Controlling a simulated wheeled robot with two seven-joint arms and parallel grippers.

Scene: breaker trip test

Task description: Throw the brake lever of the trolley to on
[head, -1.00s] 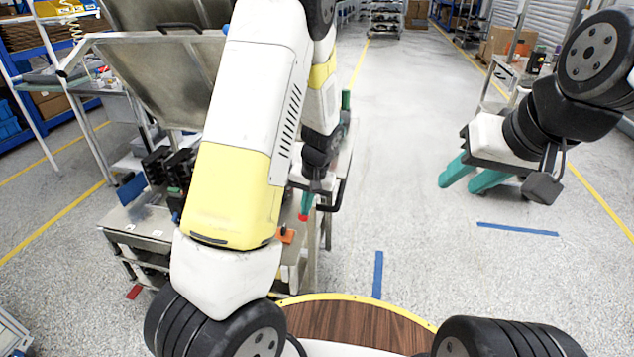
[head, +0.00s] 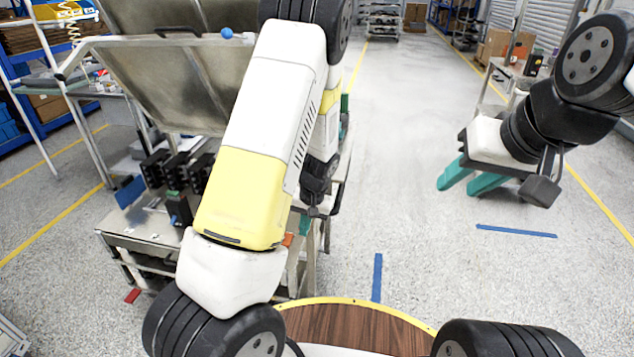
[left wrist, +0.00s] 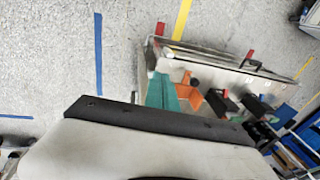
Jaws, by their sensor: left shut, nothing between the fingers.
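The trolley (head: 135,238) stands at the left, under a tilted metal panel. My left arm crosses in front of it. My left gripper (head: 305,224) is low at the trolley's right side, its teal fingers shut and partly hidden. In the left wrist view, the teal fingers (left wrist: 163,92) appear beside an orange part (left wrist: 190,97) of the trolley; I cannot tell whether they touch. That orange colour also shows in the head view (head: 288,239). I cannot clearly make out the brake lever or its position. My right gripper (head: 461,188) is open and empty over the floor at the right.
Black breaker units (head: 155,167) stand on the trolley top. Blue tape (head: 377,277) marks the floor. The floor between trolley and right arm is clear.

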